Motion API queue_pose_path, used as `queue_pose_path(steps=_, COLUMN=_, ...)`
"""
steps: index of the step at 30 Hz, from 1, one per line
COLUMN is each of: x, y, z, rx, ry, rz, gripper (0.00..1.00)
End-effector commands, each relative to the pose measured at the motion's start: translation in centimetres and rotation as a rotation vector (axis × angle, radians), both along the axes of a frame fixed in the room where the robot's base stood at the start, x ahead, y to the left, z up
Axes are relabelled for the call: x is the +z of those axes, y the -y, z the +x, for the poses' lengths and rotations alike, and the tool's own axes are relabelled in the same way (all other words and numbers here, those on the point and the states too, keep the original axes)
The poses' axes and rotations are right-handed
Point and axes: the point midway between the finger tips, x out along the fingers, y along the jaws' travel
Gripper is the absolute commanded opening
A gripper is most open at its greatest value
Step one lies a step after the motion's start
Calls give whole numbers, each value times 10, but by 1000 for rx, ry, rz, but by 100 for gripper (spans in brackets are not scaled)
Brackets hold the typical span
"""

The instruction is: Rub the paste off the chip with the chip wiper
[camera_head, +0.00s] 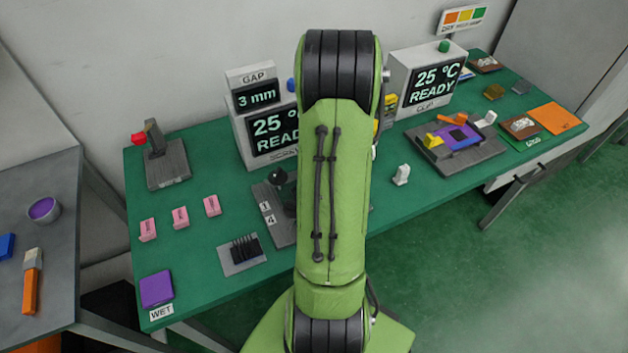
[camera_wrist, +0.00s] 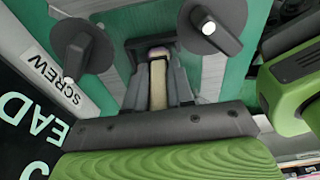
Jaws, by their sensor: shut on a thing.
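My gripper (camera_wrist: 158,88) is shut on a narrow beige piece, which looks like the chip wiper (camera_wrist: 158,84), between its dark fingers in the wrist view. The far end of the piece is dark with a faint purple tint. It points at a grey plate between two dark levers (camera_wrist: 82,47) and (camera_wrist: 212,27). I cannot tell whether it touches the plate. I cannot make out the chip or its paste beneath it. In the camera_head view my own green arm hides my gripper, the wiper and the middle of the bench.
The SCREW heater (camera_head: 270,130) reads 25 °C READY, as does the second heater (camera_head: 432,82).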

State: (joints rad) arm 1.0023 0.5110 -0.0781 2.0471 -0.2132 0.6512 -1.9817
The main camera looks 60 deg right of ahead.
Motion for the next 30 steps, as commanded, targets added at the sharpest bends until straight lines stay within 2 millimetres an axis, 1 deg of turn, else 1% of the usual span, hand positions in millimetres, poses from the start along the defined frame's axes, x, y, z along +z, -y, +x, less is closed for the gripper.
queue_pose_path(steps=12, x=1, y=-23, z=12, rx=4, ry=-1, rz=3, gripper=0)
queue_pose_path(steps=15, x=1, y=-25, z=13, rx=2, ry=0, rz=3, gripper=0)
queue_pose_path(steps=19, x=1, y=-22, z=13, rx=1, ry=-1, rz=3, gripper=0)
queue_pose_path(steps=25, x=-2, y=-11, z=11, rx=0, ry=0, rz=2, gripper=0)
queue_pose_path(steps=30, x=-2, y=-9, z=10, rx=-1, ry=-1, rz=2, gripper=0)
